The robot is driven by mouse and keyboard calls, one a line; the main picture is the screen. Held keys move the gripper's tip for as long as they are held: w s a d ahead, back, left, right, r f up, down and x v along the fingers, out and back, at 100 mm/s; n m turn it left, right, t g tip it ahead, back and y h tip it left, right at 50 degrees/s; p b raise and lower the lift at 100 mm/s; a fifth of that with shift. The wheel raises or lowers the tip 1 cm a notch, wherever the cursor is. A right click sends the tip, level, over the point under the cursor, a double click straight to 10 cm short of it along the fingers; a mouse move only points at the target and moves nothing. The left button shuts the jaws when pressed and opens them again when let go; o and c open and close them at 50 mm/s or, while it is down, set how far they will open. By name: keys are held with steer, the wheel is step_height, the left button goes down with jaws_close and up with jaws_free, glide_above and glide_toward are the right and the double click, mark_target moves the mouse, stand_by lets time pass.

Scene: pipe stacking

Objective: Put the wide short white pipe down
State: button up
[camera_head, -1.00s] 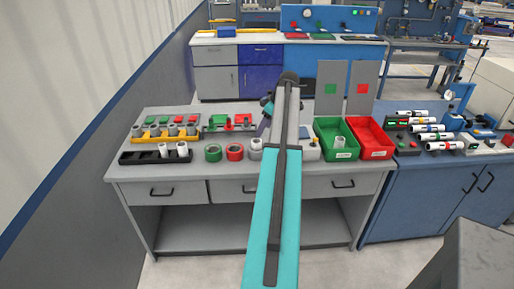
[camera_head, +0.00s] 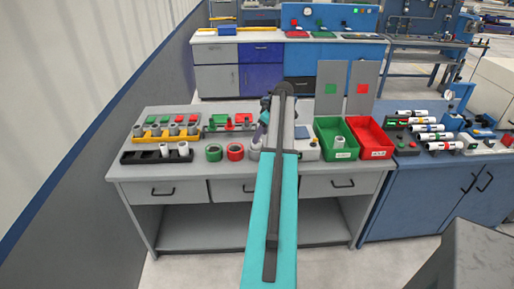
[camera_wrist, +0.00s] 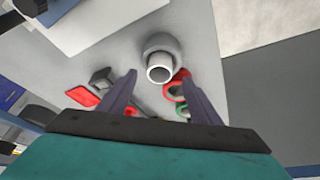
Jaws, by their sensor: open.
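A wide, short, whitish pipe (camera_wrist: 160,45) stands on the grey table in the wrist view, with a narrower bright white open end showing at its near side. In the head view the pipe (camera_head: 255,152) is partly hidden behind my arm. My gripper (camera_wrist: 158,76) is open, its two fingers spread apart. The pipe is ahead of and roughly centred between the fingertips; I cannot tell how far apart they are in depth. In the head view the gripper is mostly hidden by my arm.
Green (camera_head: 213,153) and red (camera_head: 235,151) rings stand left of the pipe. A black rack (camera_head: 140,158) and a yellow rack (camera_head: 152,136) hold pipes further left. A green bin (camera_head: 337,152) containing a pipe and a red bin (camera_head: 377,151) stand right. The table's front edge is close.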

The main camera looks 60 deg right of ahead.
steer(key=shift+p+x, duration=0.65)
steer(key=shift+x, duration=1.15)
jaws_close()
step_height(320, 180, up, 10)
steer(key=b, duration=0.3)
stand_by(0.4)
